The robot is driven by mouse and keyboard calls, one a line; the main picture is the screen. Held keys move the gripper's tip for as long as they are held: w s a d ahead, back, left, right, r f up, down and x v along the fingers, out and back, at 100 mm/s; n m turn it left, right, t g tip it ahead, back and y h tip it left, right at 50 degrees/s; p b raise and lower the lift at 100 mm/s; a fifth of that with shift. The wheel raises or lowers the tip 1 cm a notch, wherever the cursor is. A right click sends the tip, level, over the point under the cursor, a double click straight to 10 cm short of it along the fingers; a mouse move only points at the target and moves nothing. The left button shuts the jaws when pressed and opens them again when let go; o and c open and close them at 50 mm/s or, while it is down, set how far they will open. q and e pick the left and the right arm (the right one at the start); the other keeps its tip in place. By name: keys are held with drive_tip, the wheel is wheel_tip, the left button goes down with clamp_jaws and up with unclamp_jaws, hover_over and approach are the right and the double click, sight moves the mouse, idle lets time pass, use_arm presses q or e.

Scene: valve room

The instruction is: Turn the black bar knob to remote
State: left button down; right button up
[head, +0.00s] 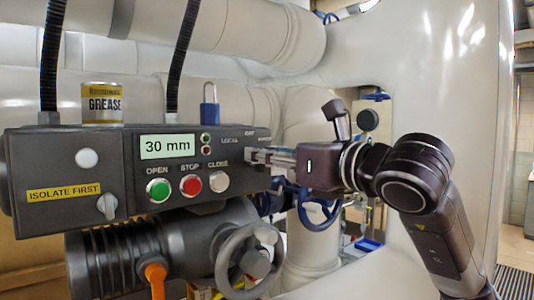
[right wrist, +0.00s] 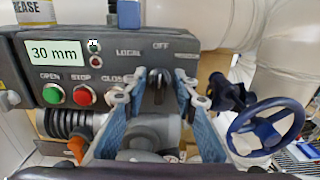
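The black bar knob (right wrist: 157,84) is on the front of the dark control box, under the labels LOCAL and OFF, in the right wrist view. Its bar looks roughly upright, toward OFF. A third label to the right is too small to read. My right gripper (right wrist: 160,88) is open, with one finger on each side of the knob and visible gaps between. In the head view my right gripper (head: 268,157) reaches in from the right to the box's right end and hides the knob. My left gripper is not in view.
The control box (head: 60,155) carries a 30 mm display (head: 167,146), green OPEN (head: 158,190), red STOP (head: 190,185) and white CLOSE (head: 218,182) buttons. A grease can (head: 102,104) and blue padlock (head: 209,108) are on top. A grey handwheel (head: 222,268) is below; a blue handwheel (right wrist: 268,126) is right.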

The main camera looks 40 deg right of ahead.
drive_tip(key=shift+w, duration=0.15)
drive_tip(key=c, duration=0.7)
clamp_jaws()
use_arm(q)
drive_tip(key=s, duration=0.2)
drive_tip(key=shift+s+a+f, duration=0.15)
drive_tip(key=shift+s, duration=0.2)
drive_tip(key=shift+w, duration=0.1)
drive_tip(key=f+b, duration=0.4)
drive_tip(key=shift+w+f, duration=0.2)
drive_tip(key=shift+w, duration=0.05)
use_arm(e)
drive_tip(key=m, duration=0.8)
drive_tip(key=d+m, duration=0.1)
drive_tip(key=m, duration=0.2)
drive_tip(key=shift+f+m, duration=0.3)
drive_tip(key=shift+m, duration=0.1)
use_arm(q)
drive_tip(key=shift+b, duration=0.3)
